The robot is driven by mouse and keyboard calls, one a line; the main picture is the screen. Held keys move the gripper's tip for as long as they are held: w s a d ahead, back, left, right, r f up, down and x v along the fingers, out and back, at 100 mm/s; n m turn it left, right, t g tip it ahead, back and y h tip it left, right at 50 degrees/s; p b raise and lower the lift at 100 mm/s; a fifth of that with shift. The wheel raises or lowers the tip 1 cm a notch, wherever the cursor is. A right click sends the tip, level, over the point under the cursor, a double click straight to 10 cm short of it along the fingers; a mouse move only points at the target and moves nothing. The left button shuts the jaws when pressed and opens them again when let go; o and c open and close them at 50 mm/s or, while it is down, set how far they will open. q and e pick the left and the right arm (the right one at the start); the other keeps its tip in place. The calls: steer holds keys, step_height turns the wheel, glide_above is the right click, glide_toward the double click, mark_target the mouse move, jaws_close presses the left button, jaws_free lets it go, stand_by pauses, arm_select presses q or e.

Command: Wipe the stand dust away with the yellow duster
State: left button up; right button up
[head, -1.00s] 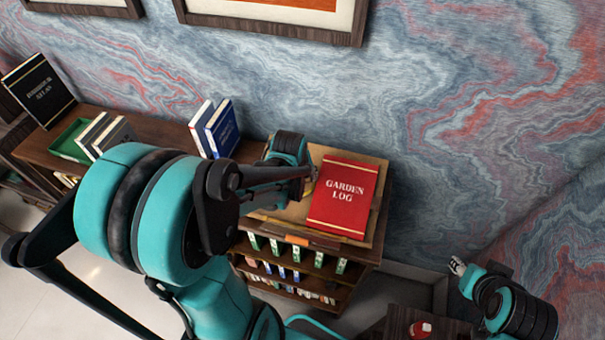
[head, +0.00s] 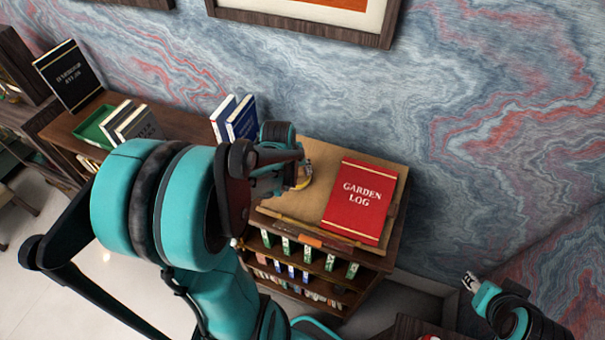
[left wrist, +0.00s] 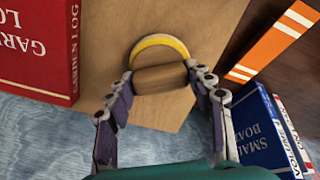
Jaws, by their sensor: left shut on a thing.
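The wooden stand (head: 318,168) leans on the shelf top, with the red Garden Log book (head: 357,202) on its right part. My left gripper (head: 303,176) is over the stand's left part, apart from the book. In the left wrist view my left gripper (left wrist: 160,80) is shut on the duster, whose yellow curved edge (left wrist: 160,42) shows beyond the fingers against the stand board (left wrist: 205,25). Whether the duster touches the board is unclear. I cannot make out dust. My right gripper (head: 470,281) is low at the right, far from the stand; its fingers are too small to judge.
Blue books (head: 238,118) stand left of the stand, close behind my left arm. A green tray (head: 95,128) with books and a black book (head: 70,75) are farther left. The orange-white striped spine (left wrist: 272,42) is near the gripper in the left wrist view. The marbled wall is behind.

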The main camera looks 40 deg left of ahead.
arm_select(q)
steer(key=shift+s+a+f+b, duration=0.1)
steer(key=shift+s+a+b, duration=0.1)
steer(key=shift+a, duration=0.6)
steer(key=shift+s+a+b, duration=0.15)
steer(key=shift+s+a, duration=0.05)
steer(key=shift+a, duration=0.6)
steer(key=shift+s+a, duration=0.1)
steer(key=shift+a, duration=0.2)
steer(key=shift+d, duration=0.25)
steer(key=shift+w+d, duration=0.2)
steer(key=shift+d, duration=0.55)
steer(key=shift+w+d, duration=0.2)
steer(key=shift+d, duration=1)
steer(key=shift+w+d+b, duration=0.1)
steer(key=shift+w+d, duration=0.25)
steer(key=shift+d, duration=0.75)
steer(key=shift+w+d+b, duration=0.1)
steer(key=shift+w+d, duration=0.2)
steer(key=shift+d, duration=0.85)
steer(key=shift+w+d+b, duration=0.1)
steer(key=shift+w+d, duration=0.25)
steer(key=shift+d, duration=0.75)
steer(key=shift+r, duration=0.25)
